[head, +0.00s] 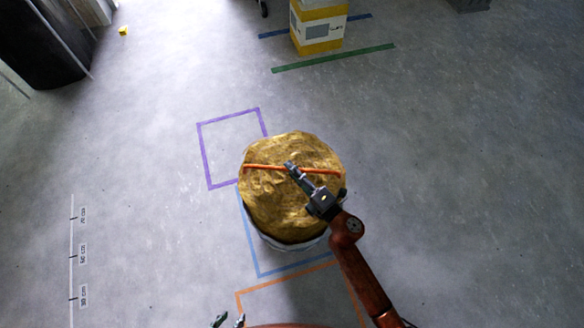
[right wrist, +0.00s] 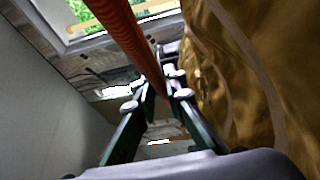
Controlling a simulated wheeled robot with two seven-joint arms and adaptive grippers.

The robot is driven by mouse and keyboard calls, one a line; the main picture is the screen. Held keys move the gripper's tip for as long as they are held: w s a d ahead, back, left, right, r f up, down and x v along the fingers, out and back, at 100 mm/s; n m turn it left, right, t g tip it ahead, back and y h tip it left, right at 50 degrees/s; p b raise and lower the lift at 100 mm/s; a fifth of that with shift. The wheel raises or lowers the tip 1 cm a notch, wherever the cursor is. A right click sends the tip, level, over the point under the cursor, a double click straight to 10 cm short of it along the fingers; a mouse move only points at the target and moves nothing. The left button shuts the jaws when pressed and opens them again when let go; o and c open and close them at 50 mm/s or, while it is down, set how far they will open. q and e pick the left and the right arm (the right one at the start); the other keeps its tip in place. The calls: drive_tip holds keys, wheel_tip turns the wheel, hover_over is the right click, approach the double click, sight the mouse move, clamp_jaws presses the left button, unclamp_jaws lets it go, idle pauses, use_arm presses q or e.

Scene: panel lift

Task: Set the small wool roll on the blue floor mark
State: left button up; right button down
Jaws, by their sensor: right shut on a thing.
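The wool roll (head: 290,205), a golden-brown bundle with a pale wrapped lower edge, stands upright in the head view, with an orange bar handle (head: 262,168) across its top. My right gripper (head: 291,168) is shut on that handle. In the right wrist view the orange handle (right wrist: 125,40) runs between the fingers, and the golden roll (right wrist: 240,80) is close on the right. The blue floor mark (head: 290,270) is partly hidden by the roll; I cannot tell whether the roll touches the floor. My left gripper (head: 229,321) is at the bottom edge, its fingertips apart.
A purple floor mark (head: 204,155) is behind the roll to the left, and an orange one (head: 285,278) is in front. A white-and-yellow box (head: 318,28) stands at the back by a green line (head: 335,58).

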drive_tip(key=c, duration=2.4)
unclamp_jaws()
drive_tip(key=o, duration=0.4)
use_arm(q)
drive_tip(key=shift+r, duration=0.1)
use_arm(e)
drive_tip(key=shift+s, duration=0.15)
drive_tip(key=p+v, duration=0.1)
drive_tip(key=v, duration=0.2)
drive_tip(key=shift+s+d+r, duration=0.15)
drive_tip(key=shift+d, duration=0.1)
drive_tip(key=p+v, duration=0.2)
drive_tip(key=v, duration=0.5)
drive_tip(key=shift+s+d, duration=0.15)
drive_tip(key=shift+d, duration=0.05)
drive_tip(key=shift+s+d, duration=0.25)
drive_tip(key=shift+s, duration=0.1)
use_arm(q)
drive_tip(key=s+a+r+g, duration=0.2)
drive_tip(key=s+r, duration=0.2)
drive_tip(key=r, duration=0.1)
drive_tip(key=shift+a+r+g+y, duration=0.15)
drive_tip(key=shift+a+g+y, duration=0.2)
drive_tip(key=shift+g+y, duration=0.05)
drive_tip(key=shift+s, duration=0.1)
